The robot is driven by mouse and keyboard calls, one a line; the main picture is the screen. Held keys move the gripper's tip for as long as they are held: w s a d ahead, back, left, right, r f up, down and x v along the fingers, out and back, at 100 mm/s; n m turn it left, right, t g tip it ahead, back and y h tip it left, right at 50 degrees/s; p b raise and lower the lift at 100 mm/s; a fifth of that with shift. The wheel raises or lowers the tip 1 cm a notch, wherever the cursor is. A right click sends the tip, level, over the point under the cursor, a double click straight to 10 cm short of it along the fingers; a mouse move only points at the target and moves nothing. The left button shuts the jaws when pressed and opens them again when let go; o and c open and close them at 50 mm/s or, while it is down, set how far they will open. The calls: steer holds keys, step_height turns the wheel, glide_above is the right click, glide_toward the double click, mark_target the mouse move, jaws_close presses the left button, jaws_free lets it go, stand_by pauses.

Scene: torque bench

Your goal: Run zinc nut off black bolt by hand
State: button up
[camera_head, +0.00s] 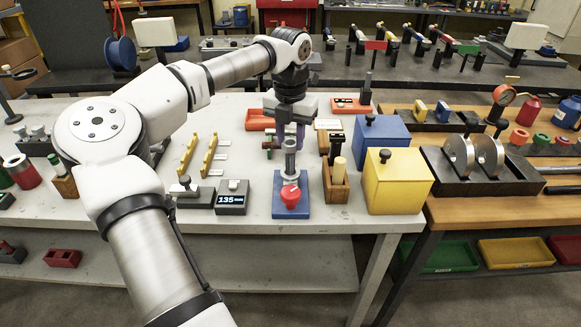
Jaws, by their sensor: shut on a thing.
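A purple part shows beside the fingers.
A wooden block holder (336,190) stands just right of the post, then a yellow box (398,184) and a blue box (378,133). A display box (233,198) reading 135 sits to the left. Yellow racks (209,156) lie behind it.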

step_height(320, 180, up, 7)
steer(key=p, duration=0.4)
steer(key=shift+f, duration=0.15)
stand_by(0.5)
